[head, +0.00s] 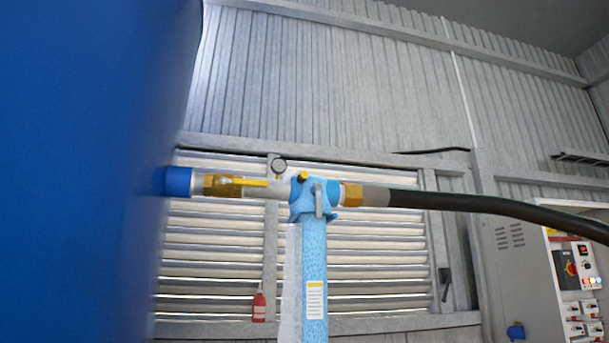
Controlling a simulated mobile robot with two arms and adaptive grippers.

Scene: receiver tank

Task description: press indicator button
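No part clearly marked as the indicator button can be made out. A small yellow knob (302,176) sits on top of the light-blue valve body (314,199) at mid-picture. A small round gauge (279,165) stands on the pipe just left of it. At the right, a grey control cabinet (535,275) carries a red-and-yellow rotary switch (571,268) and a row of small coloured lights or buttons (592,282), too small to tell apart. Neither of my grippers shows in the head view.
A large blue tank-like surface (80,170) fills the left. A pipe with a brass valve (225,185) runs from it to a black hose (470,203), which crosses to the right before the cabinet. A blue post (314,265) supports it. A red bottle (259,305) stands by the louvres.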

